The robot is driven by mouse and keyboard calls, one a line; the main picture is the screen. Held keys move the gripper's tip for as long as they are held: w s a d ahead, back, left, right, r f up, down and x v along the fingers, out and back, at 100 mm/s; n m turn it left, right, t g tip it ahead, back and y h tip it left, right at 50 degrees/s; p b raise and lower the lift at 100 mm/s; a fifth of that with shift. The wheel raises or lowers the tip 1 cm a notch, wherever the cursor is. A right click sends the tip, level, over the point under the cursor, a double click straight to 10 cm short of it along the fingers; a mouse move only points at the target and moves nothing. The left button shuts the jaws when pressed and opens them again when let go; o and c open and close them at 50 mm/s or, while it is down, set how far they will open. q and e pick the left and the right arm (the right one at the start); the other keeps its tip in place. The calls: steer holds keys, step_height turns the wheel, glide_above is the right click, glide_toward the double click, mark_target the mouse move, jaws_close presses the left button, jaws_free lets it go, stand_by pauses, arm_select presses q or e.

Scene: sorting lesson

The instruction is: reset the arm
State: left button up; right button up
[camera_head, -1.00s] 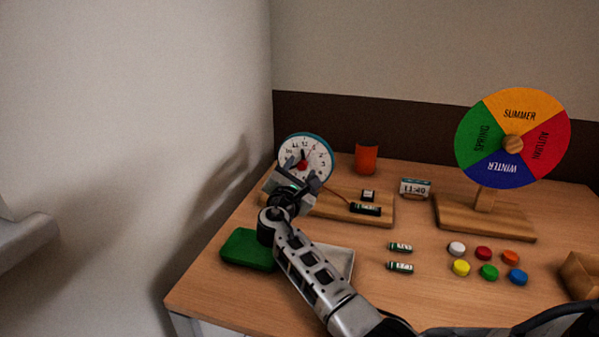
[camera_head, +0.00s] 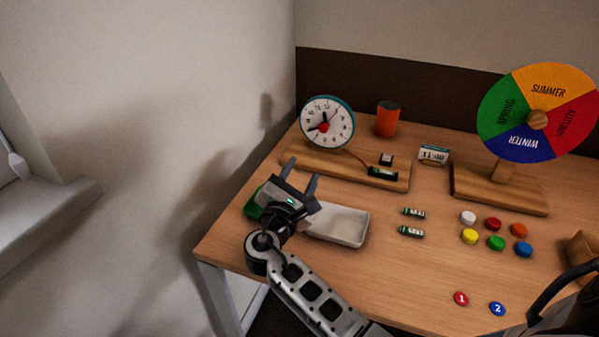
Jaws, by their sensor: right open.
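My right gripper (camera_head: 297,187) is open and empty. Its two fingers point away toward the clock, above the left part of the table and left of the white tray. My right arm reaches in from the bottom of the view. The gripper partly covers a green object (camera_head: 253,205) lying on the table. The white tray (camera_head: 350,242) lies beside the gripper and looks empty. A round teaching clock (camera_head: 345,121) stands on a wooden base (camera_head: 333,171) behind the gripper. My left gripper is not in view.
Two batteries (camera_head: 413,213) lie right of the tray. Several coloured discs (camera_head: 496,243) and two numbered discs (camera_head: 461,299) lie further right. A season wheel (camera_head: 550,90), an orange cup (camera_head: 387,119) and a small digital clock (camera_head: 433,154) stand at the back. A wall rises at left.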

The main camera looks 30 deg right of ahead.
steer(key=shift+s+a, duration=0.3)
stand_by(0.4)
